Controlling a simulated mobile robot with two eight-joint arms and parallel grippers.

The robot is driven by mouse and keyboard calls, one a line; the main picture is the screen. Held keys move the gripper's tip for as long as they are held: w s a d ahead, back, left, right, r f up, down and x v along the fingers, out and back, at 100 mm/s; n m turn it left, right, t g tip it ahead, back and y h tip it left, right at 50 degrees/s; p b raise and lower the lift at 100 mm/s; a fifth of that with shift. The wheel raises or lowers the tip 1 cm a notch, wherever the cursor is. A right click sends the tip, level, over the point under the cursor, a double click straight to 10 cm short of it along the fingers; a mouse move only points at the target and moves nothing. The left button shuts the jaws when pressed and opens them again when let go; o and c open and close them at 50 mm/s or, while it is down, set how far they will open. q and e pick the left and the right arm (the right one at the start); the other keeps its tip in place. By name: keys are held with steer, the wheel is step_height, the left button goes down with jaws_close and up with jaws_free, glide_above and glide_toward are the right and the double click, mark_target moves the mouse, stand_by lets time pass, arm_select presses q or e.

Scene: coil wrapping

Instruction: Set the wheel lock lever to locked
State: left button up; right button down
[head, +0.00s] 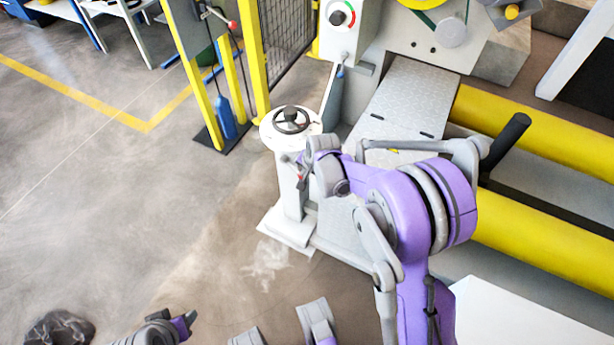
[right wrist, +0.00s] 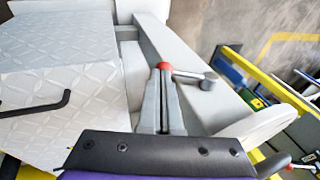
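The wheel lock lever has a red ball knob and a grey stem, seen in the right wrist view (right wrist: 166,66). In the head view it sits at the side of the white pedestal (head: 292,195), below the dark handwheel (head: 291,119), mostly behind my gripper. My right gripper (right wrist: 163,84) has its two grey fingers close together, with the knob right at their tips. I cannot tell whether they grip it or only touch it. In the head view, my right gripper (head: 300,166) is beside the pedestal.
A grey machine with a control box (head: 340,20) and a tread-plate ramp (head: 403,105) stands behind. Yellow rollers (head: 545,140) lie to the right. Yellow posts (head: 206,85) and a mesh fence stand behind left. The floor left of the pedestal is largely clear.

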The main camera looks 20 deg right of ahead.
arm_select(q)
step_height(320, 180, down, 5)
steer(key=b, duration=0.4)
steer(key=shift+s, duration=0.15)
arm_select(e)
steer(key=s+a+x, duration=0.1)
steer(key=x, duration=0.8)
steer(key=shift+f, duration=0.35)
steer(key=shift+s, duration=0.15)
